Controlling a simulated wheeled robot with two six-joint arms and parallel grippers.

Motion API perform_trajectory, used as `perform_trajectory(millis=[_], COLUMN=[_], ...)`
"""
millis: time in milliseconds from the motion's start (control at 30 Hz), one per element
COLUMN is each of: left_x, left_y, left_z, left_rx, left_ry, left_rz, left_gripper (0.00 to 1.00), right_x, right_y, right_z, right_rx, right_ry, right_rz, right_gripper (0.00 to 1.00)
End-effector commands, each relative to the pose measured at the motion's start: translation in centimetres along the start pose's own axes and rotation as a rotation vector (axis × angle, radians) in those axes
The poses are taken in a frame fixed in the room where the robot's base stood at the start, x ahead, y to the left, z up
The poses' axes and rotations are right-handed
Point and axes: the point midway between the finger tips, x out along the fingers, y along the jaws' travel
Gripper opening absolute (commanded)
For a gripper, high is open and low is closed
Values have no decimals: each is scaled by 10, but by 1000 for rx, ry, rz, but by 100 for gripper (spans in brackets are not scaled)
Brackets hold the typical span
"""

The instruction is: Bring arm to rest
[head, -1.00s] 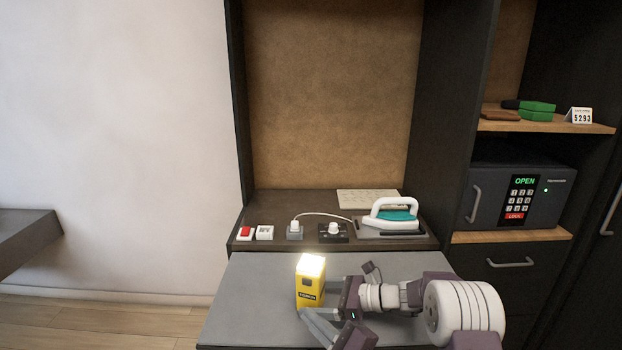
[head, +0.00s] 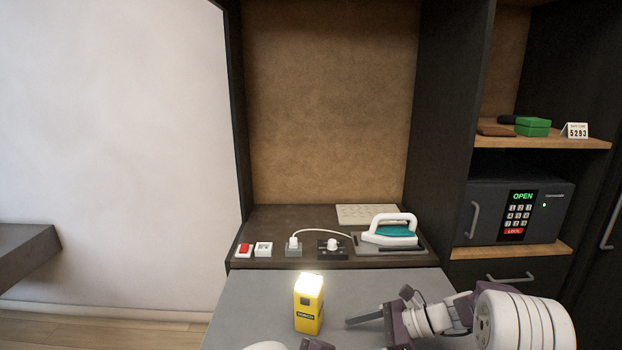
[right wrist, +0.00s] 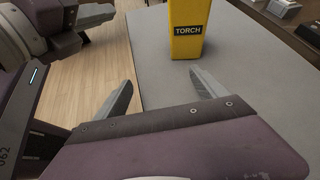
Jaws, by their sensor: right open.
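A yellow torch (head: 308,311) stands upright on the grey desk top (head: 245,310), its top glowing. My right gripper (head: 352,320) reaches in from the right, just right of the torch and apart from it. In the right wrist view its two fingers (right wrist: 162,76) are spread with nothing between them, and the lower part of the torch (right wrist: 186,35) stands beyond them. Part of my left gripper (right wrist: 100,14) shows at the top left of that view; its jaws are not clear. Only bits of that arm show at the bottom edge of the head view.
A raised ledge behind holds an iron (head: 391,231), a red switch (head: 244,250) and plugs with a white cord. At right, a safe (head: 515,212) reads OPEN below a shelf with green boxes (head: 533,127) and a number card (head: 576,130). The desk left of the torch is clear.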

Motion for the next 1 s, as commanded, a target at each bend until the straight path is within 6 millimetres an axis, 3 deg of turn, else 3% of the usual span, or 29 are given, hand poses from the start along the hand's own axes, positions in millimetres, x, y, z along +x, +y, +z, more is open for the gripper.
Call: perform_trajectory(millis=[33, 100, 200, 300, 400, 533, 1000], left_x=[21, 37, 22, 3, 0, 5, 6], left_y=[18, 69, 125, 137, 129, 123, 124], left_z=[34, 70, 100, 106, 109, 111, 109], left_rx=[-37, -146, -454, -830, -1132, -1315, -1327], left_ry=[-7, 15, 68, 104, 111, 106, 106], left_rz=[188, 511, 935, 1186, 1281, 1306, 1308], left_gripper=[0, 0, 0, 0, 0, 0, 0], right_x=[-4, -12, -44, -77, -96, -104, -104], right_y=[27, 74, 131, 161, 174, 178, 178], right_z=[11, 5, -8, -16, -18, -19, -21], right_rx=[-98, -309, -698, -1079, -1358, -1525, -1536], right_ry=[106, 295, 533, 676, 739, 762, 764], right_rz=[68, 199, 426, 627, 765, 841, 848], right_gripper=[82, 82, 82, 82, 82, 82, 82])
